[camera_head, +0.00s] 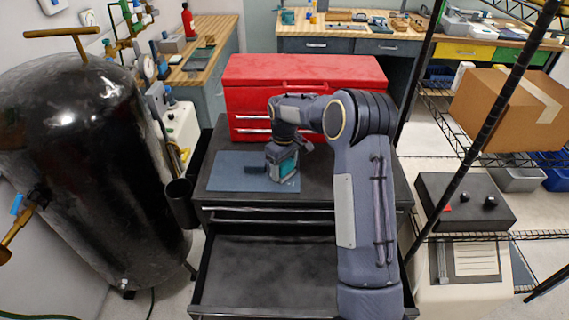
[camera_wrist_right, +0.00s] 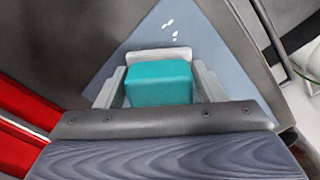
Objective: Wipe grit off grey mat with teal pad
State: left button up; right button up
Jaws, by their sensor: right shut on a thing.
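The grey mat (camera_head: 228,174) is a blue-grey sheet lying flat on top of a black tool cabinet; it also shows in the right wrist view (camera_wrist_right: 219,55). My right gripper (camera_head: 281,163) is over the right part of the mat, pointing down. It is shut on the teal pad (camera_wrist_right: 158,85), a block between its two fingers; the pad shows low in the head view (camera_head: 287,168). The pad is at or just above the mat; I cannot tell if it touches. A few pale specks of grit (camera_wrist_right: 169,32) lie on the mat beyond the pad. My left gripper is out of view.
A red tool chest (camera_head: 300,72) stands behind the mat on the black cabinet (camera_head: 222,201), whose drawer (camera_head: 290,270) is pulled open at the front. A large black tank (camera_head: 85,160) stands at the left. Wire shelving with a cardboard box (camera_head: 510,105) is at the right.

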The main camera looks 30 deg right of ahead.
aim_at(283, 187)
jog(key=shift+s+a+b, duration=0.25)
jog(key=shift+s+a, duration=0.2)
jog(key=shift+s, duration=0.25)
jog(key=shift+s+a+b, duration=0.2)
jog(key=shift+s+a, duration=0.2)
jog(key=shift+s, duration=0.35)
jog(key=shift+s+a+b, duration=0.25)
jog(key=shift+s+a, duration=0.2)
jog(key=shift+s, duration=0.25)
jog(key=shift+w+a, duration=0.15)
